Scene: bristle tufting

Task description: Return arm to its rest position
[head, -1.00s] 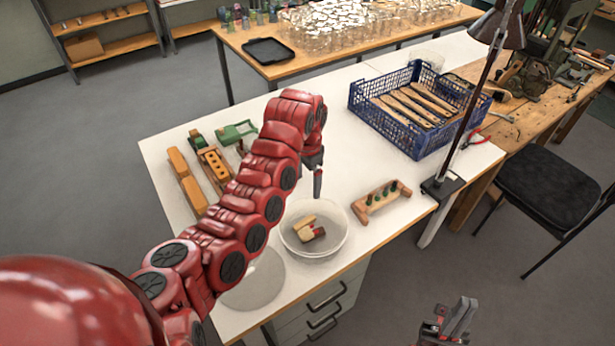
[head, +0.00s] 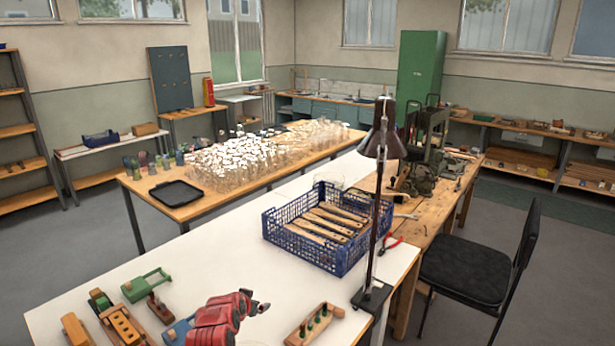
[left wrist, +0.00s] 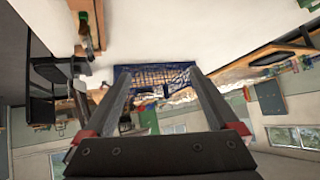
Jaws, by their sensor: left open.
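My left arm shows at the bottom of the head view as red links, with the left gripper (head: 262,307) small and partly hidden at its end, above the white table (head: 215,262). In the left wrist view the two fingers of the left gripper (left wrist: 160,82) stand wide apart with nothing held between them. That view is upside down, and the blue crate (left wrist: 180,68) appears beyond the fingertips. My right gripper is not in view.
A blue crate (head: 342,256) of wooden-handled tools stands on the white table. A peg block (head: 314,325) and a desk lamp (head: 384,145) stand to the arm's right. Wooden toys (head: 122,325) lie to its left. A black chair (head: 470,265) stands at right.

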